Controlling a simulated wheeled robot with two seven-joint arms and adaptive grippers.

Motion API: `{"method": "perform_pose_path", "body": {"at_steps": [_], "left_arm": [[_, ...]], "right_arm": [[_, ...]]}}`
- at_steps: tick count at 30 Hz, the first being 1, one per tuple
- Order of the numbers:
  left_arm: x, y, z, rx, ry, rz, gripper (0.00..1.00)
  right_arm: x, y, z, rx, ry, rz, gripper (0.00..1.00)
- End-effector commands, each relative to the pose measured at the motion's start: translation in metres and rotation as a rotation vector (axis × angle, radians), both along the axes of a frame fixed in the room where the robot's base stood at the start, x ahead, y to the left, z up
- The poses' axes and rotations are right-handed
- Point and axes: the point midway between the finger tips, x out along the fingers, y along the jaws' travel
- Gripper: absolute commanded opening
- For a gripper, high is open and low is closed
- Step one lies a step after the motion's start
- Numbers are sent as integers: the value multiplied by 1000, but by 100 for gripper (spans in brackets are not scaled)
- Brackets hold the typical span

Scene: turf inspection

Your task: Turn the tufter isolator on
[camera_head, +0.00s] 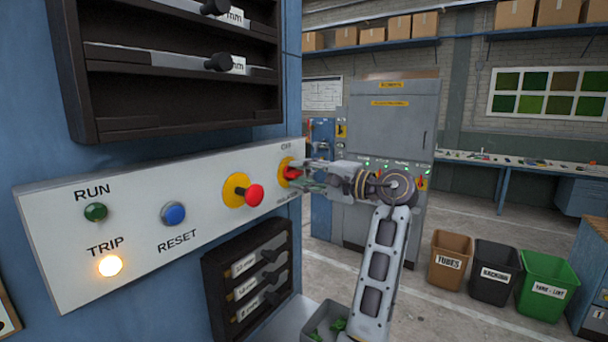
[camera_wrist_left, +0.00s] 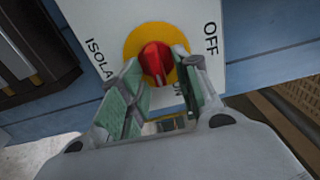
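The isolator is a red rotary knob (camera_head: 290,172) on a yellow round plate at the right end of the pale control panel (camera_head: 150,262). OFF is printed above it in the head view and the partly covered isolator label below. My left gripper (camera_head: 304,180) reaches it from the right. In the left wrist view, the open green-padded fingers of the gripper (camera_wrist_left: 160,72) stand either side of the knob (camera_wrist_left: 156,60), with OFF to its right. I cannot tell whether the pads touch it. My right gripper is not in view.
Left of the isolator are a red push button (camera_head: 252,194) on yellow, a blue reset button (camera_head: 173,214), a green RUN lamp (camera_head: 95,212) and a lit TRIP lamp (camera_head: 109,265). Dark racks (camera_head: 250,285) sit above and below the panel. Bins (camera_head: 493,272) stand on the floor at right.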

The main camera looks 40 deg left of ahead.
Motion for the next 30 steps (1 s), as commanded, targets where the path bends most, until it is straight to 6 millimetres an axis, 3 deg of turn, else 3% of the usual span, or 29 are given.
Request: {"method": "perform_pose_path", "body": {"at_steps": [8,24,30], "left_arm": [[1,-7,0,-1,0,0,32],[8,-66,0,-1,0,-2,32],[9,-74,0,0,0,0,32]], "right_arm": [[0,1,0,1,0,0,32],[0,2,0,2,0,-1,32],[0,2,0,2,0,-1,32]]}}
